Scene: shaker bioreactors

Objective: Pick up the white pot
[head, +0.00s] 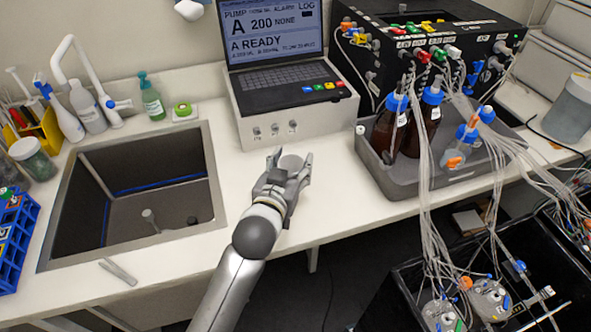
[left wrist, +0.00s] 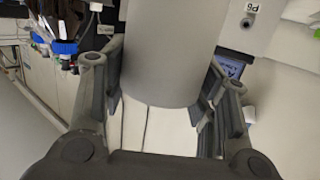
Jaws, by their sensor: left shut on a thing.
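The white pot (head: 291,162) is a small plain cylinder, light in the head view and greyish in the left wrist view (left wrist: 170,50). My left gripper (head: 290,168) is shut on it, with a finger on either side. In the left wrist view the pot fills the space between the fingers. The pot is over the white counter, in front of the white-based instrument. I cannot tell whether it touches the counter. The fingers hide its lower part in the head view. My right gripper is not in view.
The instrument with a screen (head: 300,120) stands just behind. A grey tray (head: 375,172) with brown bottles and tubing is to the right. A sink (head: 150,180) is to the left. Some counter (head: 335,200) between the gripper and the tray is clear.

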